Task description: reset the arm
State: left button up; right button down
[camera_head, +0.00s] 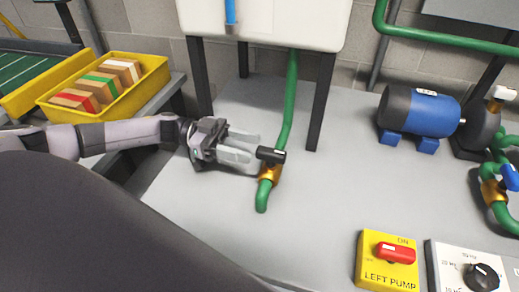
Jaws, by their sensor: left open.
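My left arm reaches in from the left over the grey bench. My left gripper (248,148) is open, its fingers pointing right toward a brass valve (269,173) with a black handle (271,155) on a green pipe. The fingertips are close to the handle; I cannot tell whether they touch it. Nothing shows held between the fingers. My right gripper is not in view.
A white tank (305,22) on black legs stands behind the gripper. A yellow bin (145,77) with several blocks sits at left. A blue motor (420,112) is at right. The LEFT PUMP switch box (371,275) and a dial panel (450,276) lie at front right.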

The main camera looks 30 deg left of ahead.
pick_arm(q)
jog(key=shift+s+a, duration=0.1)
jog(key=shift+a, duration=0.3)
